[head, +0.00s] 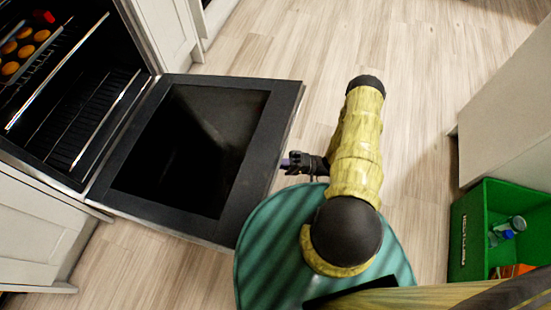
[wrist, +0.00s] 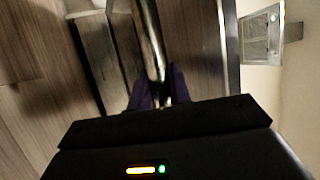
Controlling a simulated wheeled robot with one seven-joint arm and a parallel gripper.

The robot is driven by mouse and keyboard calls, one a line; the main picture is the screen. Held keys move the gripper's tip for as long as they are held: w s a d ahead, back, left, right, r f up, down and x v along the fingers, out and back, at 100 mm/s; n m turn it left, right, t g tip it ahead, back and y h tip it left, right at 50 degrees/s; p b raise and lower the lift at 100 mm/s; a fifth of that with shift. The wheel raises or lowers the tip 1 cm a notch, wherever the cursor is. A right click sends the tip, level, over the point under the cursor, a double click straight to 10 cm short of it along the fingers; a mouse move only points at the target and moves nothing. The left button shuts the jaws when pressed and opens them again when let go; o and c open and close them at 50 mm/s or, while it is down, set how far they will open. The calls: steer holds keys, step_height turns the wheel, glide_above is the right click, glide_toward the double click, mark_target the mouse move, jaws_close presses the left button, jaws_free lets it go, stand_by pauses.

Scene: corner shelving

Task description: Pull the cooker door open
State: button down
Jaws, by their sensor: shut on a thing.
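The cooker door (head: 279,130) is swung down and lies open, near level, in front of the cooker's dark oven cavity (head: 70,100) in the head view. Its dark inner panel faces up. My gripper (head: 287,162) is at the door's outer edge, partly hidden by my own arm. In the wrist view, my gripper's purple fingers (wrist: 158,88) are closed around the shiny metal bar of the door handle (wrist: 151,40). The handle is not clearly visible in the head view.
A tray of round baked items (head: 24,50) sits on an upper oven rack, above an empty wire rack (head: 85,125). Pale cabinets (head: 35,225) flank the cooker. A green crate (head: 485,205) with a bottle stands at right. Wood floor (head: 290,45) is clear beyond the door.

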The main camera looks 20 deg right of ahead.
steer(key=shift+d+f, duration=0.1)
steer(key=shift+f, duration=0.05)
steer(key=c, duration=1.3)
jaws_free()
steer(key=p+v, duration=0.2)
steer(key=v, duration=1)
steer(key=shift+f, duration=0.1)
